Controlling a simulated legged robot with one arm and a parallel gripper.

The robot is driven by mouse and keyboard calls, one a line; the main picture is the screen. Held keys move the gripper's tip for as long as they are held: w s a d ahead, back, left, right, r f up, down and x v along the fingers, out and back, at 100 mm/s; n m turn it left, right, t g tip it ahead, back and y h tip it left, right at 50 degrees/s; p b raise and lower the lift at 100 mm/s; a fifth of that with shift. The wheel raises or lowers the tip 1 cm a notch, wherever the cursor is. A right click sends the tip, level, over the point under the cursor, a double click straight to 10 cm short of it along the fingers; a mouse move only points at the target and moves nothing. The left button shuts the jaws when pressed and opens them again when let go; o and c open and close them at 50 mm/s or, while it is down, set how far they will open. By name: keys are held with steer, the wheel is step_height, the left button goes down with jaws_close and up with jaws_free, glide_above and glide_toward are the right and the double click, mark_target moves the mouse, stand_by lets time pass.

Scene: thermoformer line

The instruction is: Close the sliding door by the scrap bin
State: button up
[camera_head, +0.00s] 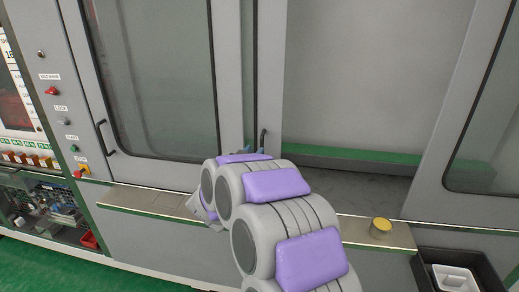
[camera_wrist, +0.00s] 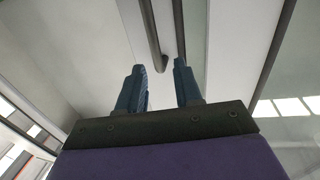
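The sliding door (camera_head: 269,75) has a grey frame edge with a dark vertical handle (camera_head: 263,140). It stands open, with a wide gap to its right. My gripper (camera_head: 254,151) is at the low end of this handle, and my arm hides part of the area below. In the wrist view my gripper (camera_wrist: 160,66) has its two blue fingers apart. A dark handle bar (camera_wrist: 153,35) ends between or just beyond the fingertips; I cannot tell whether they touch it. The black scrap bin (camera_head: 422,262) is at the lower right and holds a white container.
A closed-looking glazed door (camera_head: 160,80) with its own handle (camera_head: 104,137) is at left, beside a control panel (camera_head: 60,110). A windowed panel (camera_head: 447,150) bounds the opening at right.

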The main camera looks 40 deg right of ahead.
mark_target(262, 145)
steer(key=shift+b+x, duration=0.55)
steer(key=shift+x, duration=2.55)
steer(key=shift+d+f, duration=0.15)
steer(key=shift+d, duration=0.15)
jaws_close()
